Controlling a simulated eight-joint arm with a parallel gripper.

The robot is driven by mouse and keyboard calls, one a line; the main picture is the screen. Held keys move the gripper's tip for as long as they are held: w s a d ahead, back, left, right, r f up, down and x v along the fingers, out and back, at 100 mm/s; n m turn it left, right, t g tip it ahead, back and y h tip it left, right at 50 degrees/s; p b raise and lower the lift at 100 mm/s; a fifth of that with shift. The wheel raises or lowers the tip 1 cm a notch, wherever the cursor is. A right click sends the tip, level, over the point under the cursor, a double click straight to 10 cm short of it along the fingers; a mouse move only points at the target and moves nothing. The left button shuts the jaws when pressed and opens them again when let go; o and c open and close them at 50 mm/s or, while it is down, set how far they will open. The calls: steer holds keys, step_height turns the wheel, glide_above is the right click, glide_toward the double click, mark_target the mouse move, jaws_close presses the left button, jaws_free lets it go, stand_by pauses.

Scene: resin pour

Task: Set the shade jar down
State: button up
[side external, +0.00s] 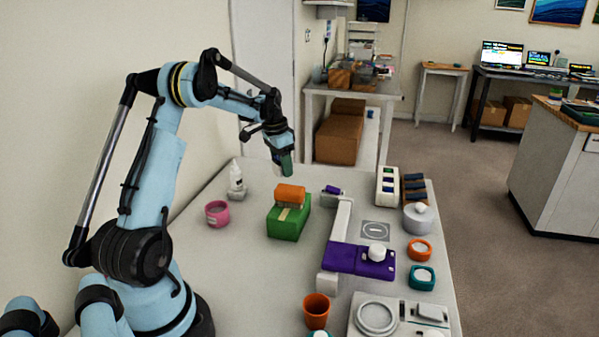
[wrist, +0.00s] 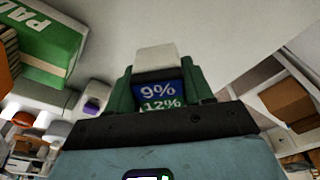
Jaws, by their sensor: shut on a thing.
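My gripper (side external: 285,163) is raised above the back of the white table, behind and above the green box. In the wrist view its green fingers (wrist: 160,88) are shut on the shade jar (wrist: 155,60), a small piece with a whitish end and a blue face reading 9% and 12%. In the side view the fingers hide most of the jar, and I cannot make out its shape there. It appears held clear of the table.
A green box (side external: 287,224) carries an orange block (side external: 290,194). A white bottle (side external: 236,180) and a pink jar (side external: 217,213) stand left. The table's back left is bare.

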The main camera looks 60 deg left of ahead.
mark_target(280, 176)
steer(key=shift+s+a+f, duration=0.1)
steer(key=shift+a+f, duration=0.35)
steer(key=shift+a, duration=0.2)
steer(key=shift+f, duration=1.95)
steer(key=shift+f, duration=0.15)
steer(key=o, duration=1.1)
